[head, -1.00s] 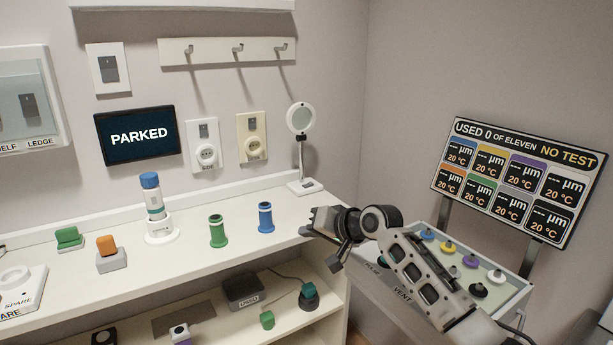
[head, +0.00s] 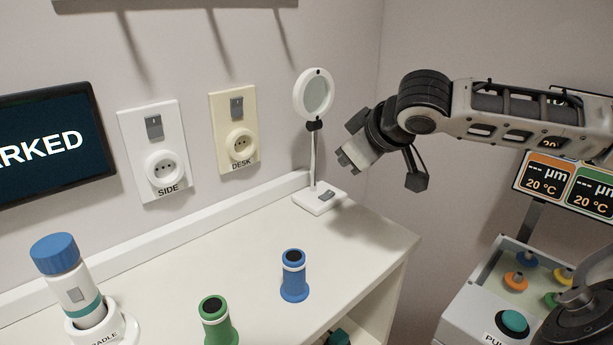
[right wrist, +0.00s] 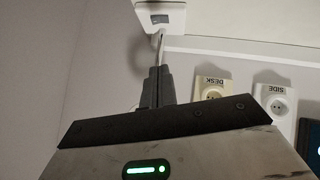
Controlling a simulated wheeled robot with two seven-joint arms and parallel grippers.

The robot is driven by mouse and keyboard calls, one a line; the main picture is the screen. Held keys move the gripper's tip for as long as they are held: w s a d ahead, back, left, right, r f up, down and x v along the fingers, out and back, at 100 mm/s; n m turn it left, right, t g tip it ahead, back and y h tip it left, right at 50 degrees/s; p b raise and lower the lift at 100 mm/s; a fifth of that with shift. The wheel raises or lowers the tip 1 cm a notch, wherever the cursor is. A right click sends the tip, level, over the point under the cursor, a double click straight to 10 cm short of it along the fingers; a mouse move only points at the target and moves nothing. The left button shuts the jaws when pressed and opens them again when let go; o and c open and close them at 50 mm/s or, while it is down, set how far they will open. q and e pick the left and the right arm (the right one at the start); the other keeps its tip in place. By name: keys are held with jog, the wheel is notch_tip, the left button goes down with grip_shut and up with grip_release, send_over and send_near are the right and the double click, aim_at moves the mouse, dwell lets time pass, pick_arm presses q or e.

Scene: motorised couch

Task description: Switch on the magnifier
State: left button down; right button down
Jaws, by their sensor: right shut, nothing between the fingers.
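The magnifier (head: 313,94) stands at the back right corner of the counter, a white ring lens on a thin post. Its white base (head: 319,201) carries a small grey rocker switch (head: 326,196); whether it is on I cannot tell. The base also shows at the top of the right wrist view (right wrist: 174,24), upside down. My right gripper (head: 346,160) is shut and empty, above and right of the base, beside the post and apart from the switch. Its closed fingers show in the wrist view (right wrist: 155,88), pointing towards the base. My left gripper is not in view.
Wall sockets marked SIDE (head: 164,168) and DESK (head: 239,145) are behind the counter. A blue cylinder (head: 293,276), a green cylinder (head: 216,322) and a blue-capped bottle (head: 65,275) stand on it. A button panel (head: 480,294) is at right. The counter around the base is clear.

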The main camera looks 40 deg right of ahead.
jog(key=p, duration=0.2)
send_over(327, 195)
jog(key=s+a, duration=0.1)
jog(key=s, duration=0.2)
jog(key=shift+f, duration=2.95)
jog(key=f, duration=0.2)
jog(key=w+d+f, duration=0.1)
jog(key=shift+f+b, duration=0.3)
jog(key=shift+b, duration=0.05)
jog(key=shift+d+f, duration=0.1)
jog(key=shift+f, duration=0.3)
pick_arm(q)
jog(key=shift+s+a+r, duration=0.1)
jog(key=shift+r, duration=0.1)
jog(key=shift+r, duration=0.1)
